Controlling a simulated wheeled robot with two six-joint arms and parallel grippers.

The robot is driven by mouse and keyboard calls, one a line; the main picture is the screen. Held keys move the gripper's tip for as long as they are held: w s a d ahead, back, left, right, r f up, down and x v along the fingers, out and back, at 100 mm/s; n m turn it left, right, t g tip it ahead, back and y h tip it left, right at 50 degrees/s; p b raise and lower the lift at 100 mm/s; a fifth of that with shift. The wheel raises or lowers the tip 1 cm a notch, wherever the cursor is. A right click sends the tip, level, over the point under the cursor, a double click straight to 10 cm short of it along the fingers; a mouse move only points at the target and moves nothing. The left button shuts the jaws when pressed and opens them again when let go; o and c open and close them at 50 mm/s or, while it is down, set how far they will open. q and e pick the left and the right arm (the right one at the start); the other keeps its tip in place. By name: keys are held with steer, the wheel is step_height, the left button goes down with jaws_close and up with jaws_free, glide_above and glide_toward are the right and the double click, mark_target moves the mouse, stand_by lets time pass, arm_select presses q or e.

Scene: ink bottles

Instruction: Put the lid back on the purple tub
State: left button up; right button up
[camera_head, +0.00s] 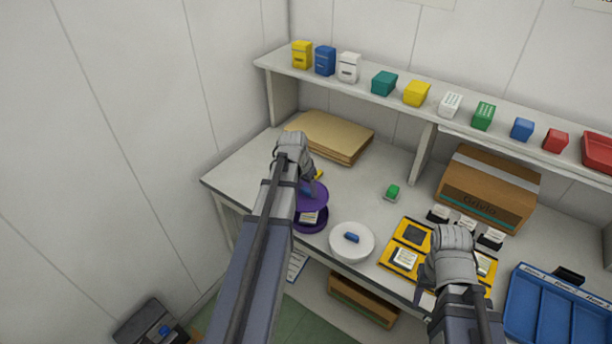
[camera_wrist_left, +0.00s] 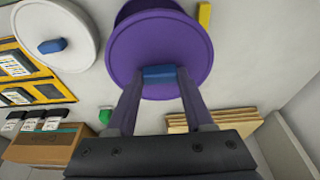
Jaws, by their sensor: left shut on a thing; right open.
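The purple lid (camera_head: 316,197) is a round disc with a blue knob (camera_wrist_left: 160,74). My left gripper (camera_head: 308,188) is shut on that knob, and the lid fills the upper middle of the left wrist view (camera_wrist_left: 150,48). The purple tub (camera_head: 310,225) stands on the table just below and in front of the lid, partly open, with a light-coloured item inside. In the left wrist view the tub's rim (camera_wrist_left: 146,8) shows behind the lid. The lid looks held above the tub's back part, apart from it. My right gripper (camera_head: 430,292) is open over the yellow-framed mat.
A white round tub with a blue-knobbed lid (camera_head: 352,243) stands right of the purple tub. The yellow mat (camera_head: 408,245), small bottles, a cardboard box (camera_head: 488,190) and a blue tray (camera_head: 555,310) are further right. Brown folders (camera_head: 330,135) lie behind. A shelf runs above.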

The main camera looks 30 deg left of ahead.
mark_target(307, 199)
arm_select(q)
steer(key=shift+s+d, duration=0.25)
steer(key=shift+d, duration=0.35)
steer(key=shift+a+f, duration=0.1)
steer(key=shift+a, duration=0.15)
steer(key=shift+d+f+b, duration=0.15)
steer(key=shift+f+b, duration=0.55)
steer(key=shift+b, duration=0.15)
step_height(307, 199, down, 5)
steer(key=b, duration=0.4)
steer(key=shift+r+b, duration=0.1)
steer(key=shift+b, duration=0.3)
arm_select(e)
step_height(307, 199, down, 6)
steer(key=shift+w+d+f, duration=0.15)
steer(key=shift+d+f, duration=0.05)
steer(key=shift+d, duration=0.05)
steer(key=shift+f, duration=0.15)
arm_select(q)
steer(key=o, duration=1.6)
steer(key=shift+c, duration=0.2)
